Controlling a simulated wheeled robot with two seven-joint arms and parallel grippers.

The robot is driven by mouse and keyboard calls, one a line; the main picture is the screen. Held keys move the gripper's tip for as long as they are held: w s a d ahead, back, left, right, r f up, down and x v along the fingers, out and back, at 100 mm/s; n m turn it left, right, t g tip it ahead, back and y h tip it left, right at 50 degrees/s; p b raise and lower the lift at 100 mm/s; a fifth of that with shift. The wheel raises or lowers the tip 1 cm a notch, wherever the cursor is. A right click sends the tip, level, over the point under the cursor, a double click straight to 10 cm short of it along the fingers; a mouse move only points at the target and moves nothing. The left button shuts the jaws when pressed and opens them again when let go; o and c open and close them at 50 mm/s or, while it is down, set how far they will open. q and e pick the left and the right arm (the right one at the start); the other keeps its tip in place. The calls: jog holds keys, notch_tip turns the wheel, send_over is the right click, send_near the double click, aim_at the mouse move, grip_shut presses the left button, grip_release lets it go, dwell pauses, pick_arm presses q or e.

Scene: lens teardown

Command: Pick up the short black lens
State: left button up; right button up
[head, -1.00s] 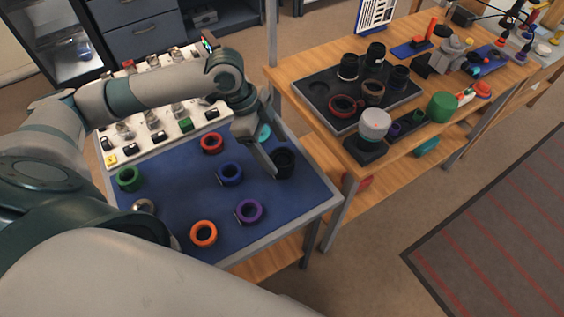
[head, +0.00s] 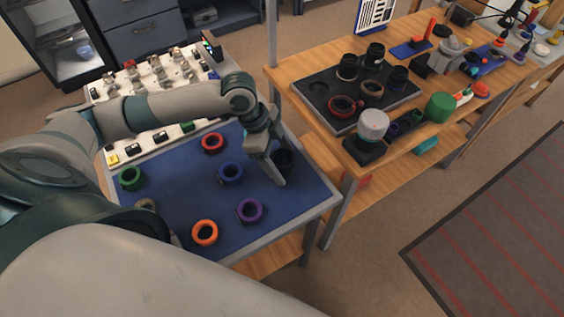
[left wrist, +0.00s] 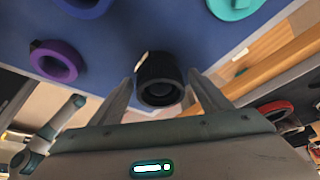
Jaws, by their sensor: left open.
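The short black lens (head: 285,160) stands near the right edge of the blue mat, partly hidden by my left gripper in the head view. In the left wrist view the black lens (left wrist: 159,80) lies just ahead of the fingertips, roughly centred between them. My left gripper (head: 282,180) reaches down beside the lens in the head view. In the left wrist view my left gripper (left wrist: 160,85) has its two fingers spread apart, one on each side of the lens's near end, with nothing clamped. My right gripper is not in view.
Rings in red (head: 212,142), blue (head: 230,173), purple (head: 249,211), orange (head: 204,232) and green (head: 131,178) lie on the blue mat (head: 180,200). A teal ring (left wrist: 236,5) shows near the lens. A wooden bench with a dark lens tray (head: 318,108) stands at right.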

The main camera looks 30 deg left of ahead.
aim_at(286, 157)
pick_arm(q)
jog(key=c, duration=1.3)
jog(key=shift+r, duration=0.2)
